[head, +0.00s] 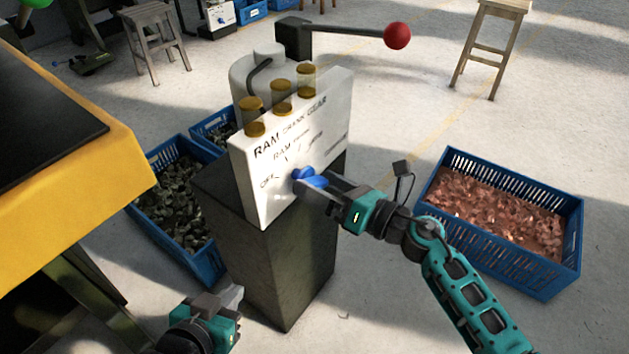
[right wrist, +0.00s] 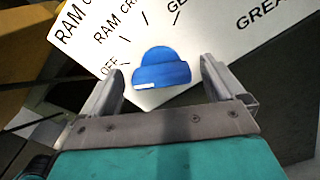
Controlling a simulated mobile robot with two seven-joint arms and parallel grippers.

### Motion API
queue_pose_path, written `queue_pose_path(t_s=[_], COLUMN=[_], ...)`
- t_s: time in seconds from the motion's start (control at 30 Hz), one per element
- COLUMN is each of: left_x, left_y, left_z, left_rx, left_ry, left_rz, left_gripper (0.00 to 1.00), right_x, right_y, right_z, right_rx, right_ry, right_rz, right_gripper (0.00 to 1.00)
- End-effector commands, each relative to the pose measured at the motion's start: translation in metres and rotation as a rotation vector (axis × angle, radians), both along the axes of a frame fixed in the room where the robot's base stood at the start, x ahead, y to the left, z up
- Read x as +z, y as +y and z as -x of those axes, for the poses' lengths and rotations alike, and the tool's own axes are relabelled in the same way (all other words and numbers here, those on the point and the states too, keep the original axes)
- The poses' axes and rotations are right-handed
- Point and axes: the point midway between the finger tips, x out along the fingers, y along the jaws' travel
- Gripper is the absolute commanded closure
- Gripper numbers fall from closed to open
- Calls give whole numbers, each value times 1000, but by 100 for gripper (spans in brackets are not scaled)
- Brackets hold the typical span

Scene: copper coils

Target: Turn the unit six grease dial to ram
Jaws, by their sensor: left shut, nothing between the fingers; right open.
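The grease dial is a blue knob (head: 306,177) on a white panel (head: 262,200) labelled OFF, RAM, CRANK and GEAR. The panel stands on a dark pedestal (head: 277,265). In the right wrist view the knob (right wrist: 160,70) has a small white mark at its lower left; I cannot tell for sure which label it points to. My right gripper (head: 314,186) is at the knob. In the right wrist view its open fingers (right wrist: 160,88) stand on either side of the knob, with gaps visible. My left gripper (head: 234,297) is shut and empty, low in front of the pedestal.
Three amber-topped cups (head: 281,90) line the panel's top. Behind them are a pale tank (head: 250,75) and a lever with a red ball (head: 397,36). A blue crate of copper scraps (head: 572,225) stands right, a crate of dark scraps (head: 212,268) left. A yellow machine (head: 120,165) is at left.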

Motion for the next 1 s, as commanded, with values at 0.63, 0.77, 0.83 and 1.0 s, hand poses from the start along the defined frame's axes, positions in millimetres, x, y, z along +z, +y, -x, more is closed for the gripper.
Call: queue_pose_path(t_s=[0.63, 0.77, 0.83, 1.0], left_x=[2, 2, 2, 1], left_y=[-1, -1, -2, -2], left_z=[-2, -2, -2, -2], left_rx=[-1, -1, 0, 1], left_ry=[-7, -6, -5, -4], left_rz=[3, 4, 4, 6], left_gripper=[100, 100, 100, 100], right_x=[0, 0, 0, 0], right_y=[16, 16, 16, 16], right_z=[-12, -12, -12, -12], right_rx=[-1, -1, -1, -1], right_ry=[1, 1, 1, 1], right_rz=[-1, -1, -1, -1], right_gripper=[17, 29, 36, 52])
